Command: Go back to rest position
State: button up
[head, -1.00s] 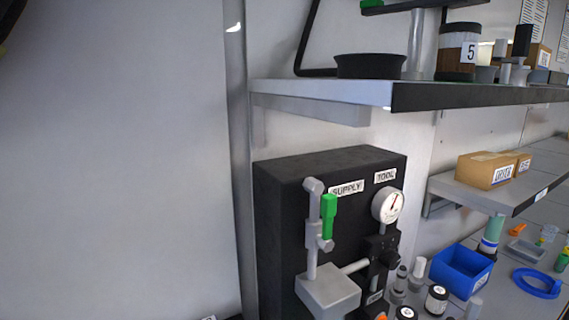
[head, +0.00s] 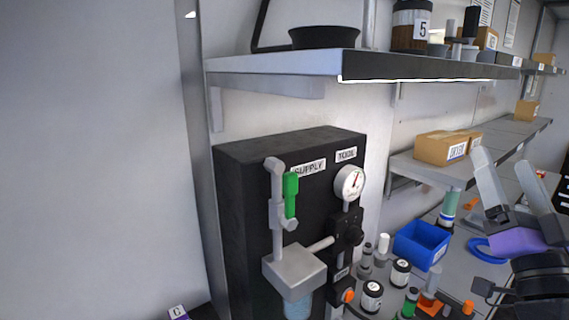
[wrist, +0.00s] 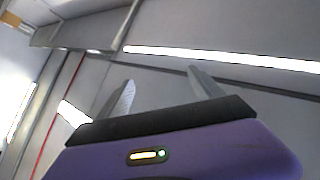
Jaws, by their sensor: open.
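My gripper (head: 508,180) is at the right edge of the head view, raised above the bench. Its two grey fingers point up and stand apart, with nothing between them. In the wrist view the gripper (wrist: 160,85) also shows spread, empty fingers, with a pale wall and a bright light strip beyond them. The foam proportioner, a black box (head: 245,190) with SUPPLY and TOOL labels, stands left of my gripper and well apart from it. It carries a green-handled lever (head: 290,195), a round gauge (head: 349,183) and a grey block (head: 294,270).
A shelf (head: 270,64) runs above the proportioner, with a black dish and a jar marked 5. A lower shelf (head: 420,168) holds cardboard boxes (head: 443,147). A blue bin (head: 421,243), a blue ring (head: 481,250) and several bottles stand on the bench near my arm.

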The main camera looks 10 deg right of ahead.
jog(key=s+a+f+n+g+y, duration=0.1)
jog(key=s+a+f, duration=0.25)
jog(key=f, duration=0.35)
jog(key=s+a+f+g, duration=0.1)
jog(key=s+a+f, duration=0.25)
jog(key=f, duration=0.45)
jog(key=s+a+f+n+g+y, duration=0.1)
jog(key=s+a+f, duration=0.1)
jog(key=a+f, duration=0.35)
jog(key=s+a+f+n+g+y+b, duration=0.1)
jog(key=s+a+f+n+g+y, duration=0.2)
jog(key=s+f, duration=0.6)
jog(key=s+a+f+n+g+y+b, duration=0.1)
jog(key=s+a+f+n+g+y, duration=0.1)
jog(key=s+a+f, duration=0.4)
jog(key=s+f+g+y, duration=0.1)
jog(key=s+f, duration=0.2)
jog(key=s, duration=0.3)
jog(key=shift+a+n+y, duration=0.25)
jog(key=shift+n+y, duration=0.15)
jog(key=shift+f, duration=0.1)
